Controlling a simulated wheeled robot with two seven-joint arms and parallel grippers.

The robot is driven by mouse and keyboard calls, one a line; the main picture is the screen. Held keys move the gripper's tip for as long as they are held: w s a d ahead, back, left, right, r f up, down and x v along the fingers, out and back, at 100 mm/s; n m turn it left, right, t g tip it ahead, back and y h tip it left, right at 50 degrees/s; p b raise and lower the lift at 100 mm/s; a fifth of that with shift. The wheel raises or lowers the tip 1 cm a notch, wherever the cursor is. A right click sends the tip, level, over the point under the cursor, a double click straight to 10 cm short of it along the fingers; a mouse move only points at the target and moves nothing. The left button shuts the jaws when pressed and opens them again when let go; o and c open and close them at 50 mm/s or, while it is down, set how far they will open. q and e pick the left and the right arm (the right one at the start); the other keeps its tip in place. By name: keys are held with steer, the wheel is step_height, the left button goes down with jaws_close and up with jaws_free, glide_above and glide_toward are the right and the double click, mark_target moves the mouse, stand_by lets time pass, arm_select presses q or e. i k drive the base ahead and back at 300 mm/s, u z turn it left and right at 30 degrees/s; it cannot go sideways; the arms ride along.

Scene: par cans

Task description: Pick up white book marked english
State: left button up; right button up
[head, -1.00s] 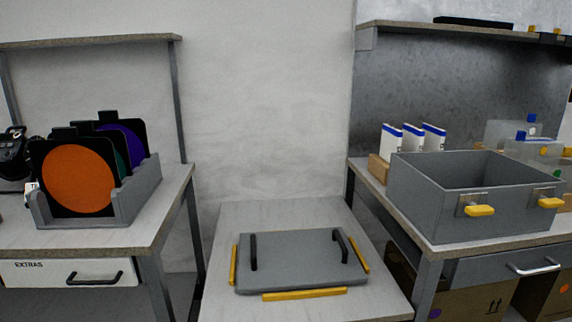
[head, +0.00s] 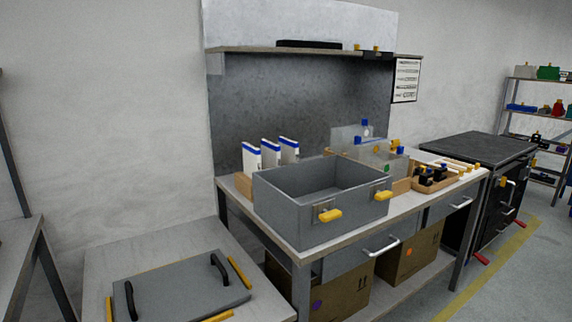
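Three thin white book-like items with blue tops stand upright in a row at the back left of the right-hand workbench. They are the left one (head: 251,158), the middle one (head: 271,153) and the right one (head: 289,150). They stand in a light wooden holder (head: 243,185). Their lower parts are partly hidden by the grey bin in front. No marking can be read on them, so I cannot tell which is marked english. Neither of my grippers shows in the head view.
The open grey bin (head: 285,208) with yellow handles stands on the workbench (head: 300,250) in front of the white items. A low table with a grey lid (head: 180,290) with black handles is at the lower left. Clear containers and a wooden tray (head: 435,180) stand to the right.

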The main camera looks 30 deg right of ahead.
mark_target(288, 148)
steer(key=u, duration=3.4)
steer(key=k, duration=2.65)
steer(key=z, duration=2.3)
